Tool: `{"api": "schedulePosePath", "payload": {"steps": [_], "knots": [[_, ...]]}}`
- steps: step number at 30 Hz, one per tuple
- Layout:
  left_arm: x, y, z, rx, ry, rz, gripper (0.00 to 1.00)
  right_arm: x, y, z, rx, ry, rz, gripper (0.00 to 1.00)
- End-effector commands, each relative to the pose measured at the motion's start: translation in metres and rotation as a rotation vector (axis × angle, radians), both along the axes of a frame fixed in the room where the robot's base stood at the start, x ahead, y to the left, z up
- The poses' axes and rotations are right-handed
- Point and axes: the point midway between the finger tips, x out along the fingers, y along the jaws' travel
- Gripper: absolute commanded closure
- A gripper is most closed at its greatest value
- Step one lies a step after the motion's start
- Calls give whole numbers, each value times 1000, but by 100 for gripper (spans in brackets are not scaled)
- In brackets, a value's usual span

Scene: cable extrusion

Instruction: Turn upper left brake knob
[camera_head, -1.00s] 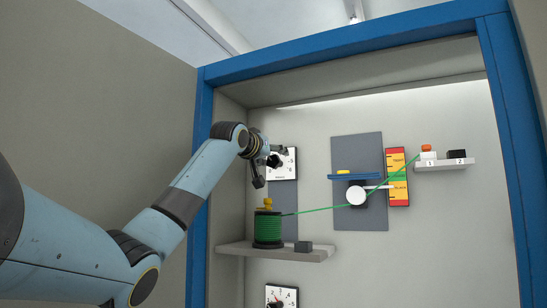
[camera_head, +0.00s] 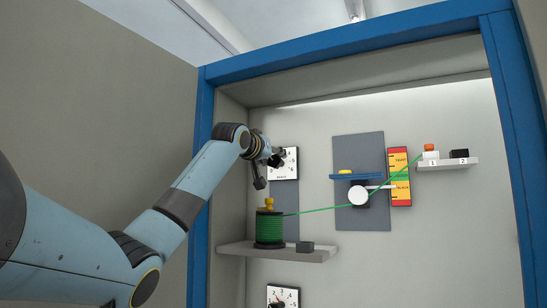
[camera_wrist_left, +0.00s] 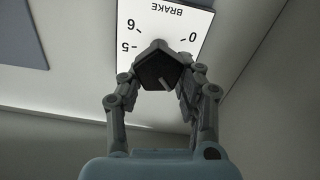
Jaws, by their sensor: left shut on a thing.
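The upper left brake dial is a white plate (camera_head: 289,165) on the back wall. In the left wrist view the plate (camera_wrist_left: 188,27) appears upside down, with "BRAKE" and the numbers 0, 5 and 6 visible. Its dark, angular knob (camera_wrist_left: 157,68) has a light pointer line. My left gripper (camera_head: 276,160) is at this dial, its arm reaching in from the left. In the left wrist view its fingers (camera_wrist_left: 160,82) are on both sides of the knob and shut on it. The gripper covers part of the dial's numbers. My right gripper is not in view.
Below the gripper, a green cable spool (camera_head: 269,229) with a yellow top stands on a grey shelf (camera_head: 270,252). Its green cable runs right past a white pulley (camera_head: 358,194). A second dial (camera_head: 283,296) is lower down. A blue frame (camera_head: 350,47) borders the booth.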

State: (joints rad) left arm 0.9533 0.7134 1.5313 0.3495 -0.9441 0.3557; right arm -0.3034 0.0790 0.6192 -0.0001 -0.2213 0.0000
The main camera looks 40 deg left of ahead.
Motion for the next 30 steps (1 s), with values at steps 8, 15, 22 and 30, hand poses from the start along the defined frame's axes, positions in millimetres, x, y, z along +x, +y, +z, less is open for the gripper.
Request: {"api": "schedulePosePath", "payload": {"steps": [8, 15, 22, 30], "knots": [[1, -2, 0, 27, 10, -2, 99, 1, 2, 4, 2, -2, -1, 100], [1, -3, 1, 114, 40, -4, 99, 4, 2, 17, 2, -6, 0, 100], [2, -6, 2, 283, 96, -4, 99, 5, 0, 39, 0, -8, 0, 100], [3, -10, -1, 474, 158, -5, 99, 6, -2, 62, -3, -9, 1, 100]]}}
